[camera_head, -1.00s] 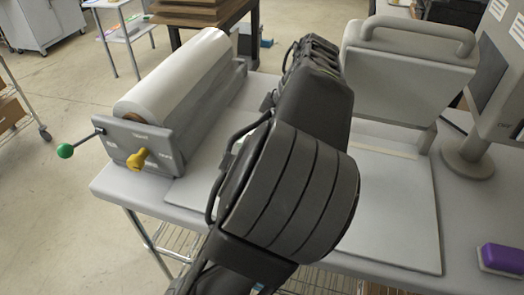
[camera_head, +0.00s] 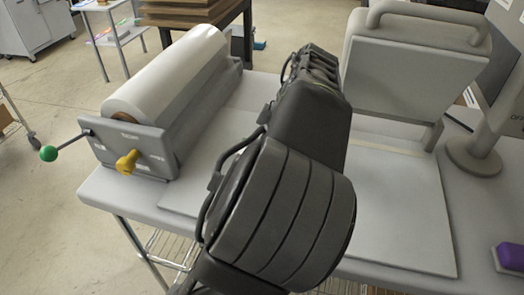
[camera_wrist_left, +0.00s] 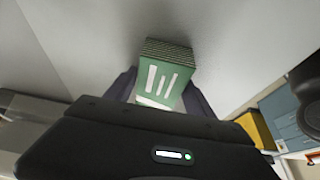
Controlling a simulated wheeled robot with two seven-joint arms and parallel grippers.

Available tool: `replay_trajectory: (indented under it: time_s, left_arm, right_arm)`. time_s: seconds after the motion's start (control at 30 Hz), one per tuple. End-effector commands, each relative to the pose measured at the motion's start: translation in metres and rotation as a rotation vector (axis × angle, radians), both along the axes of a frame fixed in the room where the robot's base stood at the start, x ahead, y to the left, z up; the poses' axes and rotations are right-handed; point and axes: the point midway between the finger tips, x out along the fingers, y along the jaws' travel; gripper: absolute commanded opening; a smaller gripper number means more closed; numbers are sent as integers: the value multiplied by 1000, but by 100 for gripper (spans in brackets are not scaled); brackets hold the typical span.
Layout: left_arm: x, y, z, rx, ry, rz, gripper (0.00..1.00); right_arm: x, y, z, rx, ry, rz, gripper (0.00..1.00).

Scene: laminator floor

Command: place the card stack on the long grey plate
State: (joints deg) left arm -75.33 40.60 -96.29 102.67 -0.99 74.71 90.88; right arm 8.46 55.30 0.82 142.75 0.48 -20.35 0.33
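The card stack (camera_wrist_left: 161,78) is green with white stripes and several layered edges. In the left wrist view it sits between the two dark fingers of my left gripper (camera_wrist_left: 160,92), which press on its sides. In the head view my dark left arm fills the middle and hides the gripper and stack. A flat light grey plate (camera_head: 398,215) lies on the table, partly hidden behind my arm. My right gripper is not in view.
A roll laminator (camera_head: 165,85) with a yellow knob (camera_head: 127,162) and green-ended crank (camera_head: 49,153) stands at the table's left. A grey hinged press (camera_head: 410,65) stands behind the plate. A monitor stand (camera_head: 474,155) and purple block (camera_head: 511,255) are at right.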

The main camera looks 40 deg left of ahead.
Motion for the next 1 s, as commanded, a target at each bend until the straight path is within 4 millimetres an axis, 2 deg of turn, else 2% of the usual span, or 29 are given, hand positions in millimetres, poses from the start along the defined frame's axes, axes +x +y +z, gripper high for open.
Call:
replay_trajectory:
  time_s: [0.17, 0.53, 0.7, 0.73, 0.83, 1.0]
  left_arm:
    - [0, 0, 0, 0, 0, 0, 76]
    - [2, -2, 7, 1, -2, -2, 76]
    - [5, -11, 30, 1, -4, -3, 76]
    - [5, -13, 41, 2, -2, -2, 76]
    - [7, -19, 59, 3, -2, -2, 76]
    - [9, -25, 71, 0, -1, -1, 76]
  right_arm:
    - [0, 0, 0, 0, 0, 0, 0]
    - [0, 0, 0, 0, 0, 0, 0]
    - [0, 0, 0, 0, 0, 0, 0]
    - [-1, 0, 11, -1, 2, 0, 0]
    - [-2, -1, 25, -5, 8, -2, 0]
    - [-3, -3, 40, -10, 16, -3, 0]
